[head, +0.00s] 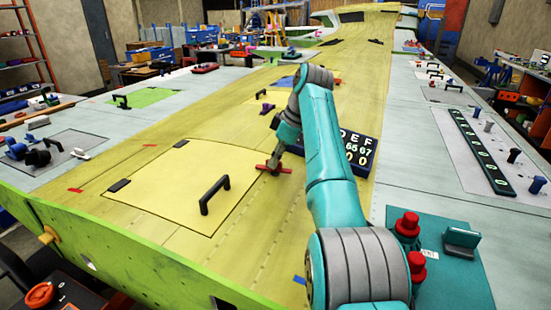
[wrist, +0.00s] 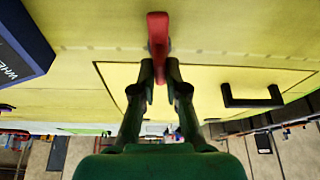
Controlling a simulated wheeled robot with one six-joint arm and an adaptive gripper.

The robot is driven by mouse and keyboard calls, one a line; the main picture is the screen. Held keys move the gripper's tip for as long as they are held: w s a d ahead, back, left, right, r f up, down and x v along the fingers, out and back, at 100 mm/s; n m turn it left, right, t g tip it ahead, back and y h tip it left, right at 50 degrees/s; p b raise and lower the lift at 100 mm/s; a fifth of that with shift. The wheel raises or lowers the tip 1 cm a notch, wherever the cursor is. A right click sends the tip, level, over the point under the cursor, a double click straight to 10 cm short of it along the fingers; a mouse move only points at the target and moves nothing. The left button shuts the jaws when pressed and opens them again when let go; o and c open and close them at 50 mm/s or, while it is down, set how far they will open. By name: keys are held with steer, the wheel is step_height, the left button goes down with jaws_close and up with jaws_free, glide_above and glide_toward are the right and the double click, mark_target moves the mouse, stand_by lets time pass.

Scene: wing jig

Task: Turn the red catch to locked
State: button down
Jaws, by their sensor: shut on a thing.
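The red catch (head: 285,170) is on the yellow wing skin, by the right edge of a square yellow access panel (head: 165,185). In the wrist view the red catch (wrist: 158,32) stands upright in the picture, across the line of the panel edge. My gripper (wrist: 160,68) is shut on its lower end, one dark finger on each side. In the head view my teal arm comes from the right, and the gripper is small and partly hidden there. No lock marking is readable.
A black handle (head: 214,195) stands on the panel, close beside my gripper in the wrist view (wrist: 252,97). A dark block with white characters (head: 355,150) lies behind my arm. Red knobs (head: 408,225) stand on a teal plate at right. The skin left of the catch is mostly clear.

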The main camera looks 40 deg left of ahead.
steer(key=shift+m+t, duration=0.3)
steer(key=shift+m, duration=0.4)
steer(key=c, duration=1.2)
jaws_free()
steer(key=v, duration=1.2)
steer(key=shift+d+f, duration=0.1)
